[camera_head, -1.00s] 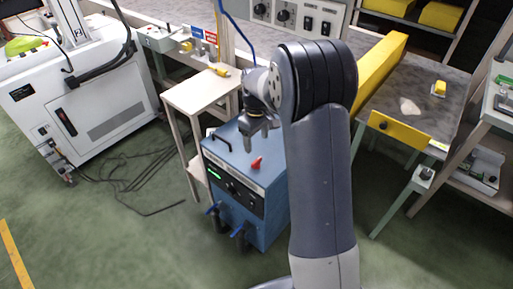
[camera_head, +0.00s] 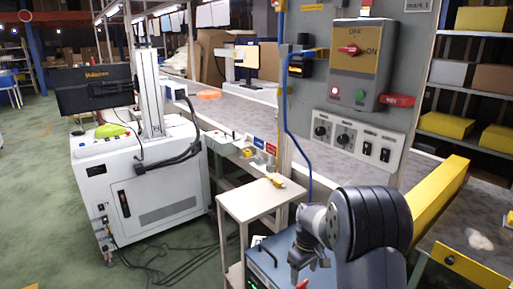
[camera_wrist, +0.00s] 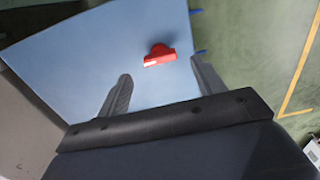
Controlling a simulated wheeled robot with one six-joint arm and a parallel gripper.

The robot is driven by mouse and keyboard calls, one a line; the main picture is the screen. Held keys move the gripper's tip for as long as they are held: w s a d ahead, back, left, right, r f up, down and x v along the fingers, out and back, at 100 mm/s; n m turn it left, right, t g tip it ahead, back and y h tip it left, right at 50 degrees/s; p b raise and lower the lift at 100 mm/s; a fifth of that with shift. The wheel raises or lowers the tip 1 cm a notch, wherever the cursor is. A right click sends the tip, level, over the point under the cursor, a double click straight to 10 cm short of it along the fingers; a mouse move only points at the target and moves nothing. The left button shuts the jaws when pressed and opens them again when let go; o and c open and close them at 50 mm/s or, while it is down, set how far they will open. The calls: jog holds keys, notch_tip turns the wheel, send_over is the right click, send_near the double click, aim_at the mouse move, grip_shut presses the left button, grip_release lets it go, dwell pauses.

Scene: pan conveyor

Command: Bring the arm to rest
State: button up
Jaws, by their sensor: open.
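My arm (camera_head: 375,225) is folded at the lower right of the head view, with its grey elbow in front of the conveyor side. My gripper (camera_head: 297,272) hangs down over the blue machine (camera_head: 268,258), at the bottom edge of that view. In the wrist view my gripper (camera_wrist: 161,72) is open, its two fingers spread with nothing held between them. Beyond the fingers is the blue top of the machine (camera_wrist: 70,60) with a red knob or switch (camera_wrist: 160,56) on it. I cannot tell the height of the fingertips above the top.
A small beige table (camera_head: 262,200) stands left of the gripper. A white machine (camera_head: 150,190) is farther left, with dark cables on the floor. A grey control panel (camera_head: 360,60) with a red switch rises behind the arm. A yellow beam (camera_head: 437,200) is at the right. Green floor lies open at far left.

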aim_at(303, 282)
notch_tip(303, 282, down, 4)
jog(key=shift+f, duration=0.15)
dwell(0.6)
